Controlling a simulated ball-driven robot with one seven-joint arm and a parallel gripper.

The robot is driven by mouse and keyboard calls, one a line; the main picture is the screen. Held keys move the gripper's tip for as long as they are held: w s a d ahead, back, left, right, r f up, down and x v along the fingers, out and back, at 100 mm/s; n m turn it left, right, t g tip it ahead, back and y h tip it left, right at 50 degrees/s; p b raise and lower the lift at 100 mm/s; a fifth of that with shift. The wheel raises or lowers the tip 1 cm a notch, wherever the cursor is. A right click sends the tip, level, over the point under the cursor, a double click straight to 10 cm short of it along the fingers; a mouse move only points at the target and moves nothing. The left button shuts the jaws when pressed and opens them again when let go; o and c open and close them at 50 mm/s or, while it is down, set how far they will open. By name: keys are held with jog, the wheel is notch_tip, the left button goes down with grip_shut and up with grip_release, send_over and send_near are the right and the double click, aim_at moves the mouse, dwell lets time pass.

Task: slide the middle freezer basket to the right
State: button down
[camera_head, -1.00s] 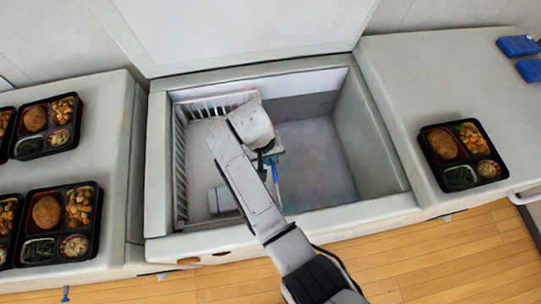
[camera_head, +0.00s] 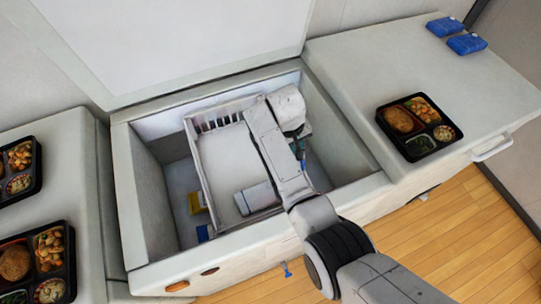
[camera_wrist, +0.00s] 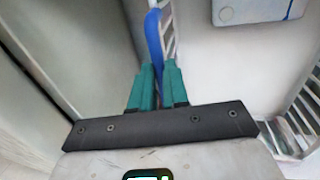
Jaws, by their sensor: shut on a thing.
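The white slatted freezer basket (camera_head: 222,158) stands inside the open chest freezer (camera_head: 127,190), in its middle and right part. My gripper (camera_head: 300,145) reaches down at the basket's right side, largely hidden by my arm. In the wrist view my gripper (camera_wrist: 156,82) has its green fingers shut on a blue handle (camera_wrist: 153,38) on the basket's rim. A pale box (camera_head: 256,197) lies in the basket and also shows in the wrist view (camera_wrist: 258,10).
A yellow item (camera_head: 197,202) and a blue item (camera_head: 204,233) lie on the freezer floor left of the basket. Bento trays (camera_head: 419,127) stand on both side counters. Blue packs (camera_head: 466,44) lie at the back right. The lid (camera_head: 170,45) is up.

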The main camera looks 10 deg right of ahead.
jog(key=w+d+b, duration=0.1)
jog(key=w+d, duration=0.2)
jog(key=d, duration=0.7)
jog(key=shift+d, duration=0.25)
jog(key=shift+w+r, duration=0.1)
jog(key=c, duration=1.1)
grip_release()
jog(key=r, duration=0.3)
jog(key=a+r, duration=0.1)
jog(key=r, duration=0.3)
jog(key=a+r, duration=0.1)
jog(key=r, duration=0.2)
jog(key=shift+s+r, duration=0.25)
jog(key=shift+s, duration=0.1)
